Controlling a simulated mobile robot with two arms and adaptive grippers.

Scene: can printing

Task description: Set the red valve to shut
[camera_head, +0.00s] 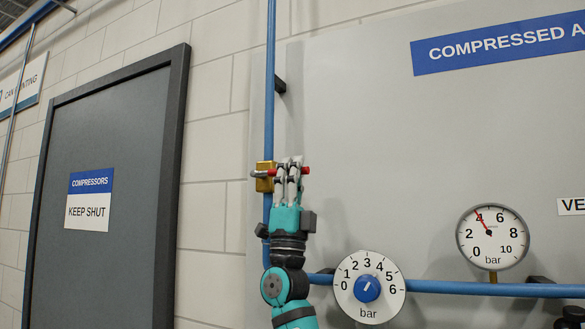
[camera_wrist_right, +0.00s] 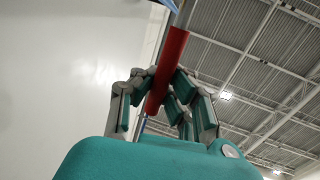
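The red valve's brass body (camera_head: 264,178) sits on the upright blue pipe at the left edge of the grey panel. Its red handle (camera_head: 306,170) points out sideways to the right, across the pipe. My right gripper (camera_head: 290,164) is at the handle, with its fingers over the middle of it, so only the red end shows to the right. In the right wrist view the red handle (camera_wrist_right: 167,70) runs between the bent fingers (camera_wrist_right: 160,85), which close in on it from both sides. Whether every finger touches is hard to see. My left gripper is not in view.
A blue pipe (camera_head: 450,287) runs along the panel (camera_head: 400,130) to the right. A dial with a blue knob (camera_head: 367,289) and a pressure gauge (camera_head: 492,237) are mounted near it. A grey door (camera_head: 105,130) with a "keep shut" sign stands on the left.

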